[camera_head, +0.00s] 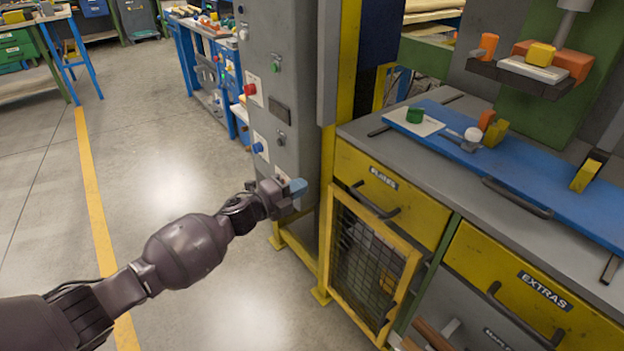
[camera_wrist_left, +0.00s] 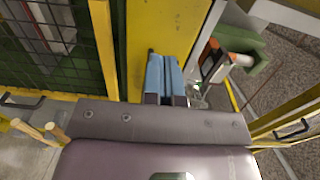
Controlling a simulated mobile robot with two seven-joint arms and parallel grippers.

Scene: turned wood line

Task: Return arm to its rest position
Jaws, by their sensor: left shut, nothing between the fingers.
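My left arm reaches in from the lower left in the head view. Its gripper (camera_head: 297,188) is shut and empty, with blue fingertips close together. It is in front of the grey control cabinet (camera_head: 282,120), left of the yellow cage door (camera_head: 372,262). In the left wrist view the shut blue fingers (camera_wrist_left: 166,76) point toward a yellow panel (camera_wrist_left: 165,25). I cannot tell whether they touch anything. My right gripper is not in view.
A grey workbench (camera_head: 470,185) with yellow drawers (camera_head: 388,193) stands at the right. A blue mat (camera_head: 520,175) lies on it. Open concrete floor (camera_head: 160,175) with a yellow line (camera_head: 92,185) is at the left. A blue bench (camera_head: 205,65) stands behind.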

